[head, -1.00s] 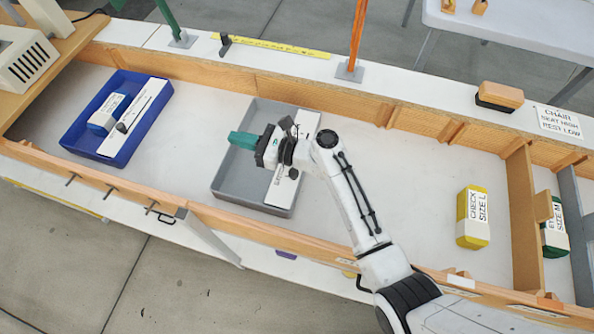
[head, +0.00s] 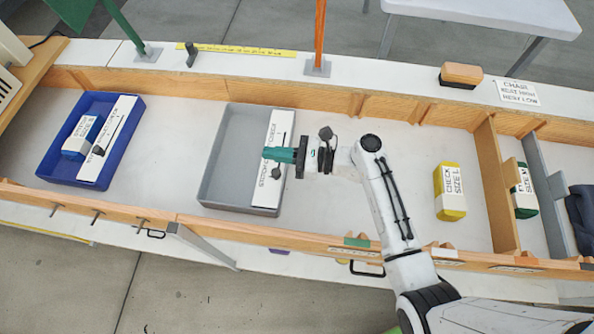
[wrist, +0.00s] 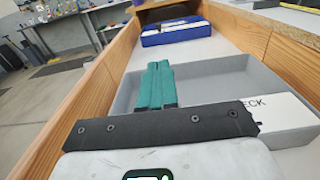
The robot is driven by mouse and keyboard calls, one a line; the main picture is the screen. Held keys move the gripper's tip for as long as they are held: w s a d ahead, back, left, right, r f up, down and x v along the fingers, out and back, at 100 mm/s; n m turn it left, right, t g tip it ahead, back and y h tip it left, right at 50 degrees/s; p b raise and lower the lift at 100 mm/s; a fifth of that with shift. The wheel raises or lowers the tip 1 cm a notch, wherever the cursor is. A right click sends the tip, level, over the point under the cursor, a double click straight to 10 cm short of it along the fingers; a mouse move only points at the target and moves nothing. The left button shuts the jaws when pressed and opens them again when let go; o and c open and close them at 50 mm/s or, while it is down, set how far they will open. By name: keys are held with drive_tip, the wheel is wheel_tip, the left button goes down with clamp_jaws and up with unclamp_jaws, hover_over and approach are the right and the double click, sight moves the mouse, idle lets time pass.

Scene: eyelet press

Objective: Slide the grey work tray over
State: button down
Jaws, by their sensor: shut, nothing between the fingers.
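The grey work tray (head: 232,150) lies in the long wood-sided trough, right of a blue tray. A white lettered card or box (head: 273,178) lies along its right side; the rest of its floor is bare. My gripper (head: 267,154) reaches in from the right, its green fingers together and empty, over the tray's right part. In the wrist view the shut fingers (wrist: 155,80) appear in front of the grey tray (wrist: 215,78), near its left wall. I cannot tell whether they touch it.
The blue tray (head: 58,150) holds a blue-and-white block and a white strip. A yellow block (head: 450,190) stands right, before a wooden divider (head: 495,180). Bare trough floor lies between the two trays. Wooden side walls (head: 340,103) bound the trough.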

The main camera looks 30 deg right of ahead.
sight(209, 164)
drive_tip(key=v, duration=0.7)
drive_tip(key=f+b, duration=0.1)
drive_tip(key=f, duration=0.4)
drive_tip(key=f+b, duration=0.1)
drive_tip(key=f, duration=0.4)
drive_tip(key=shift+w+a+f, duration=0.15)
drive_tip(key=shift+w+a, duration=0.05)
drive_tip(key=shift+a, duration=0.05)
drive_tip(key=shift+w+a+r, duration=0.2)
drive_tip(key=shift+a, duration=0.1)
drive_tip(key=shift+w+a, duration=0.1)
drive_tip(key=shift+a, duration=0.05)
drive_tip(key=shift+w+a, duration=0.2)
drive_tip(key=shift+a, duration=0.05)
drive_tip(key=b+x, duration=0.1)
drive_tip(key=x, duration=0.7)
drive_tip(key=b+x, duration=0.2)
drive_tip(key=x, duration=0.7)
drive_tip(key=b+x, duration=0.2)
drive_tip(key=x, duration=0.6)
drive_tip(key=shift+w+a+f, duration=0.2)
drive_tip(key=shift+a+f, duration=0.1)
drive_tip(key=shift+w+a+r, duration=0.2)
drive_tip(key=shift+w+a, duration=0.1)
drive_tip(key=shift+a, duration=0.1)
